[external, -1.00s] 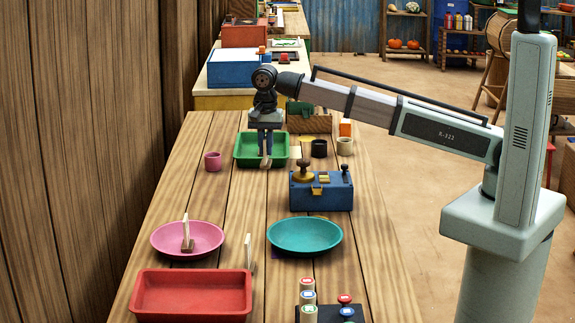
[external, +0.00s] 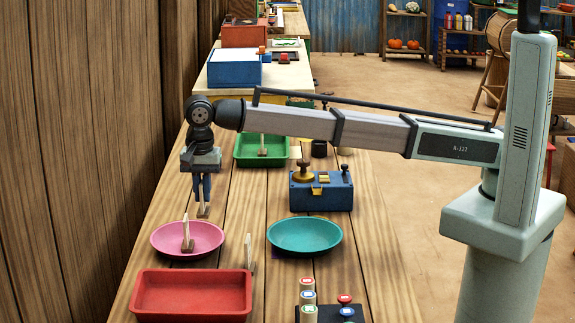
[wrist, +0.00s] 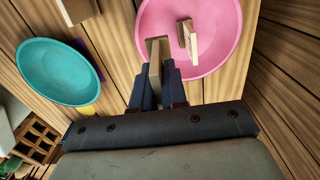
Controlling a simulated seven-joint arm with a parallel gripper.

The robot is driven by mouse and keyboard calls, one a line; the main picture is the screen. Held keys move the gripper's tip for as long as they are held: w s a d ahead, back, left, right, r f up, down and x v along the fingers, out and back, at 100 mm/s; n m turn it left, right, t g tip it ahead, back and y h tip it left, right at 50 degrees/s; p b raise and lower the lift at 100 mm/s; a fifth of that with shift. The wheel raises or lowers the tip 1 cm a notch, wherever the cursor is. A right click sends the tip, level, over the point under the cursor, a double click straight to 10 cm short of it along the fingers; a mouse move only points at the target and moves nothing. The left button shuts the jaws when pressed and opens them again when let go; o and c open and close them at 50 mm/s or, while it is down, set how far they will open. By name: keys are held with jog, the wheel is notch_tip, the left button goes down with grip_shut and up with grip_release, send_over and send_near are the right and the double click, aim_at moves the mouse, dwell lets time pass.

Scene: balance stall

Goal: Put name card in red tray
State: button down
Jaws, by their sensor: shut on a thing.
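My gripper (external: 203,207) is shut on a small wooden name card (external: 204,211), behind the pink dish in the external view. The held card also shows between the fingers in the wrist view (wrist: 155,62). I cannot tell how far it is above the table. The red tray (external: 192,291) lies at the front left and looks empty; I do not make it out in the wrist view. Similar cards stand in the pink dish (external: 188,235), on the table at the red tray's right back corner (external: 249,252), and in the green tray (external: 262,146).
The pink dish (external: 165,244) lies between my gripper and the red tray. A teal dish (external: 305,237) and a blue box with gold parts (external: 321,193) stand to the right. Capped pieces (external: 308,297) stand front right. A wooden wall (external: 90,130) borders the table's left side.

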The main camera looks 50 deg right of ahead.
jog(key=s+a, duration=1.7)
jog(key=a, duration=0.1)
send_over(193, 304)
jog(key=shift+n, duration=0.3)
jog(key=shift+f, duration=5.05)
jog(key=shift+f, duration=0.15)
jog(key=c, duration=1.2)
grip_release()
jog(key=shift+o, duration=0.2)
notch_tip(193, 304, up, 12)
jog(key=shift+r, duration=0.2)
